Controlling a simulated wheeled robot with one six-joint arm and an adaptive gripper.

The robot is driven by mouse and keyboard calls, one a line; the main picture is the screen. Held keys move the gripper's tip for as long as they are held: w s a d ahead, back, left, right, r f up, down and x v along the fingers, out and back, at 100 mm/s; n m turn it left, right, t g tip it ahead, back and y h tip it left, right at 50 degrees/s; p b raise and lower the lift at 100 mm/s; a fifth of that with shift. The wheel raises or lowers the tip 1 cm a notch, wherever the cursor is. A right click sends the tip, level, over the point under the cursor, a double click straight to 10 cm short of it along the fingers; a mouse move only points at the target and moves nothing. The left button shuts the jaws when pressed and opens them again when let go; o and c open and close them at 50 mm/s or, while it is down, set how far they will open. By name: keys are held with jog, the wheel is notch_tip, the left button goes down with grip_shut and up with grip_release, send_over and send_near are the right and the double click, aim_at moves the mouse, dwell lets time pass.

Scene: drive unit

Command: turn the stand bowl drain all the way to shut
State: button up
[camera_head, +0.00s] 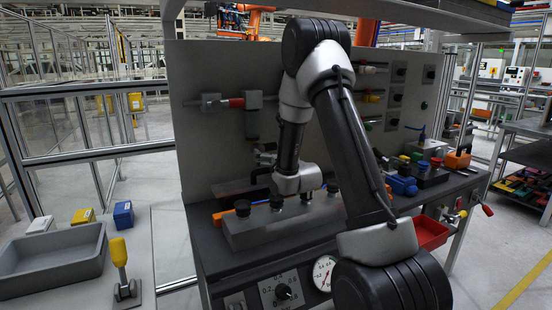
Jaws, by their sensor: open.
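The grey air unit (253,101) is fixed to the upright panel, with a red-ended fitting to its left. A narrower bowl (253,123) appears to hang below it; its drain is too small to make out. My arm reaches up, over and down in front of the panel. My gripper (265,156) seems to show as small pale and dark parts beyond my wrist, low against the panel and below the bowl. It is open. My wrist hides part of it, and I cannot tell whether it touches the drain.
A grey block with black knobs (265,222) stands on the bench in front of my wrist. A dial (283,292) and gauge (323,272) sit on the bench front. A red bin (431,233) is at right. A grey tray (52,262) and yellow-handled lever (119,255) stand at left.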

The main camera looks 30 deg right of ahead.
jog(key=s, duration=0.5)
dwell(0.3)
jog(key=s+a+r+g, duration=0.3)
jog(key=s+r+g, duration=0.45)
jog(key=s, duration=0.45)
jog(key=s+a+g, duration=0.1)
jog(key=s+g, duration=0.2)
jog(key=s, duration=1.1)
jog(key=s+a+r+g, duration=0.1)
jog(key=s+g, duration=0.2)
jog(key=s, duration=1.1)
jog(key=shift+a+r, duration=0.15)
jog(key=shift+a, duration=0.15)
